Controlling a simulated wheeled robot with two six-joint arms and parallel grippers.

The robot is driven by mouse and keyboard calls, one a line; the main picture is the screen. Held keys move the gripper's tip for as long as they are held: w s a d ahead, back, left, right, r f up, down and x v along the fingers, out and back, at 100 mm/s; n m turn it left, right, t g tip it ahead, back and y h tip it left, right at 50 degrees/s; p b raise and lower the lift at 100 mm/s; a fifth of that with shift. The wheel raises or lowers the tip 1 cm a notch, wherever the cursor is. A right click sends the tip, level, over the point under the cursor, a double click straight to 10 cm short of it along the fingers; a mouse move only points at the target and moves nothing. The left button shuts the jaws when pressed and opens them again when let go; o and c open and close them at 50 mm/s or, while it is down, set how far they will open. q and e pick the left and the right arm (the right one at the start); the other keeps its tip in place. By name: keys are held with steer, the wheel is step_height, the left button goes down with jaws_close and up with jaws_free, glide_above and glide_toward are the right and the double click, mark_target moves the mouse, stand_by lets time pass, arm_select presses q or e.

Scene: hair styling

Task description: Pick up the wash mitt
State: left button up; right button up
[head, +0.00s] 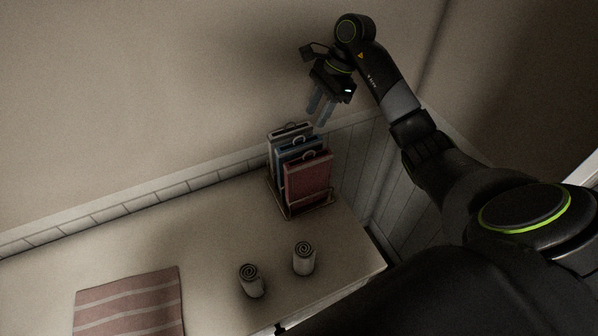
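A rack (331,203) on the counter holds flat upright pieces with loops at their tops, which look like wash mitts. The front one is a red mitt (308,180). Behind it stand a blue mitt (283,157) and a pale grey mitt (274,146), both partly hidden. I cannot tell which one the task means. My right gripper (318,115) is above the rack, near the wall, its fingers pointing down. The fingers are apart with nothing between them, and they touch no mitt. My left gripper is not in view.
Two rolled white towels (304,258) (251,281) stand upright near the counter's front edge. A pink striped towel (130,305) lies flat at the lower left. The counter (190,235) is clear between them. A tiled wall strip (140,205) runs along the back.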

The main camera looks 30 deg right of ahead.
mark_target(306, 140)
steer(key=b+x, duration=0.1)
steer(key=x, duration=0.1)
steer(key=b+x, duration=0.1)
steer(key=x, duration=0.1)
steer(key=b+x, duration=0.2)
steer(key=shift+w+d+f, duration=0.1)
steer(key=shift+w+f, duration=0.15)
steer(key=shift+f, duration=0.2)
steer(key=shift+a+f+b, duration=0.25)
steer(key=shift+b, duration=0.05)
steer(key=x, duration=0.1)
steer(key=p+x, duration=0.2)
steer(key=x, duration=0.1)
steer(key=shift+s, duration=0.25)
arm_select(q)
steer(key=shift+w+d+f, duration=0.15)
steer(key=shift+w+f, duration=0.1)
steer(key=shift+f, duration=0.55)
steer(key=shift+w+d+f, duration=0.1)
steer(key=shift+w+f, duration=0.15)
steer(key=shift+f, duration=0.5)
arm_select(e)
steer(key=shift+a+f, duration=0.2)
steer(key=shift+f, duration=0.4)
steer(key=shift+w, duration=0.1)
jaws_close()
